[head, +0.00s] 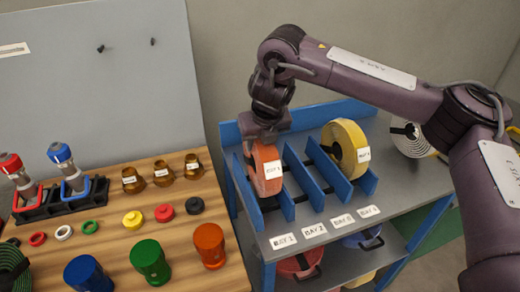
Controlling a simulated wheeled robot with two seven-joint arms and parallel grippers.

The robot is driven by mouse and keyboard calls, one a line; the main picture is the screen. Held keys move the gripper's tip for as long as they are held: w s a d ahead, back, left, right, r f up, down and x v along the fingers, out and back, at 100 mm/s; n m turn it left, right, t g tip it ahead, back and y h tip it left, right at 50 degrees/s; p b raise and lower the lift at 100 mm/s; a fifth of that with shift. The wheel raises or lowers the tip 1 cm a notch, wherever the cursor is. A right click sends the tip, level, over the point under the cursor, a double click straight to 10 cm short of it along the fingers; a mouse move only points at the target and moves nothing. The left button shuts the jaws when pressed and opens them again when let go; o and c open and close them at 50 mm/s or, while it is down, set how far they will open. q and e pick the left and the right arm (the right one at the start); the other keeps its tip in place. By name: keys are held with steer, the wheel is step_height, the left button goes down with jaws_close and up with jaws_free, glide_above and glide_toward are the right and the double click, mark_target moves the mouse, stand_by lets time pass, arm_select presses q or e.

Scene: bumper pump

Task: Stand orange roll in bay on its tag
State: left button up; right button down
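The orange roll (262,172) stands upright in the leftmost bay of the blue rack (302,182), between its dividers. It carries a white tag whose print is too small to read. The bay tag in front of it (283,241) appears to read BAY 1. My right gripper (263,136) points down at the top of the orange roll, touching or nearly touching it. Its fingertips are not clear, so I cannot tell whether they are shut on the roll. My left gripper is not in view.
A yellow roll (346,150) stands in a bay at the right of the rack; the bays between look empty. A white coil (407,140) lies further right. Several coloured jars, caps and rings stand on the wooden table (190,273) at left.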

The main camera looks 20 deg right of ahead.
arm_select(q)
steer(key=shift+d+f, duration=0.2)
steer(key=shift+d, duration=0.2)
arm_select(e)
step_height(320, 180, down, 2)
steer(key=shift+w+f, duration=0.1)
steer(key=shift+f, duration=0.05)
steer(key=c, duration=0.8)
jaws_free()
steer(key=shift+f, duration=0.2)
steer(key=shift+c, duration=0.2)
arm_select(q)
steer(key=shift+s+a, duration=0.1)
arm_select(e)
steer(key=p+v, duration=0.1)
steer(key=v, duration=1.1)
steer(key=shift+s+r, duration=0.15)
steer(key=shift+s, duration=0.05)
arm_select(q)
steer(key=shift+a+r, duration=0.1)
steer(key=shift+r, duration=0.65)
